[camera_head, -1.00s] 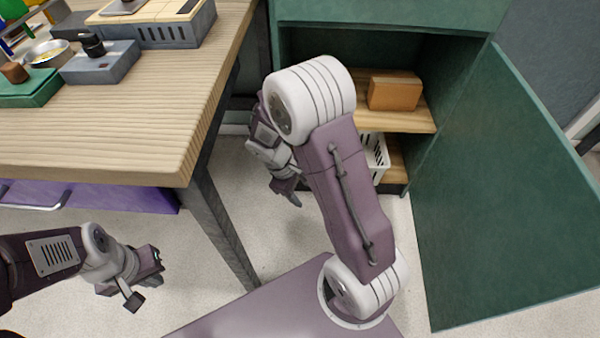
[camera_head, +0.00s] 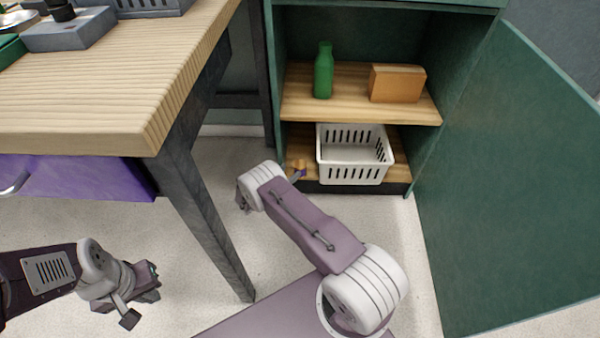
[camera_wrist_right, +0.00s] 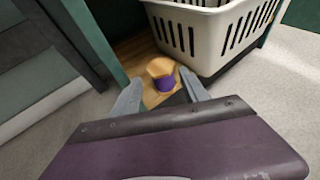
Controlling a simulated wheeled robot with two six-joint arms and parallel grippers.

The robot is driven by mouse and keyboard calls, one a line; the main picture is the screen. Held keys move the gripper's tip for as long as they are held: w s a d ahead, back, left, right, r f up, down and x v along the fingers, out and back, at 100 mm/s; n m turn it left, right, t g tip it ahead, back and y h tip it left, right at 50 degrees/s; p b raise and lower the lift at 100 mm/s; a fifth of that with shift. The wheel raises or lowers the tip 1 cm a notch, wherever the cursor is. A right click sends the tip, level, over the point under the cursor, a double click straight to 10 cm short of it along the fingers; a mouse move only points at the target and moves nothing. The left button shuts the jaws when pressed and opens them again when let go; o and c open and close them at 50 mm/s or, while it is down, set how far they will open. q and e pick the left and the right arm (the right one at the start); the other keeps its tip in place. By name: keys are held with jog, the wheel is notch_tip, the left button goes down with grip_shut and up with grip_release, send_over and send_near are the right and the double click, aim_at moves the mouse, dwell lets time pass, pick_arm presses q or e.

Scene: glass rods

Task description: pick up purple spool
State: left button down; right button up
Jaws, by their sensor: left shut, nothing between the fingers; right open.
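The purple spool, with a tan-orange top, stands on the cabinet's lower wooden shelf, left of a white basket. Purple shows on its side in the right wrist view (camera_wrist_right: 166,84), and the spool is partly visible in the head view (camera_head: 299,165). My right gripper (camera_wrist_right: 160,94) is open, its two fingers pointing toward the spool, which appears between and just beyond the tips. I cannot tell whether they touch it. In the head view, my right forearm hides most of that gripper. My left gripper (camera_head: 144,297) is shut and empty, low at the left beside the table.
The white basket (camera_head: 354,176) stands close to the spool's right. A green bottle (camera_head: 323,72) and an orange box (camera_head: 396,84) are on the upper shelf (camera_head: 350,112). The cabinet's left wall (camera_wrist_right: 92,45) is close to the spool. A table leg (camera_head: 207,215) stands at the left.

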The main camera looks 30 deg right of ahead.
aim_at(298, 166)
jog(key=shift+w+d+f, duration=0.3)
jog(key=shift+d+f, duration=0.25)
jog(key=b+x, duration=0.4)
jog(key=b, duration=0.1)
jog(key=shift+d+f, duration=0.2)
jog(key=shift+f, duration=0.25)
jog(key=shift+w+d+r, duration=0.1)
jog(key=shift+w+d, duration=0.1)
jog(key=shift+d, duration=0.1)
jog(key=shift+r, duration=0.15)
pick_arm(q)
notch_tip(298, 166, down, 6)
jog(key=shift+r, duration=0.1)
pick_arm(e)
jog(key=c, duration=1)
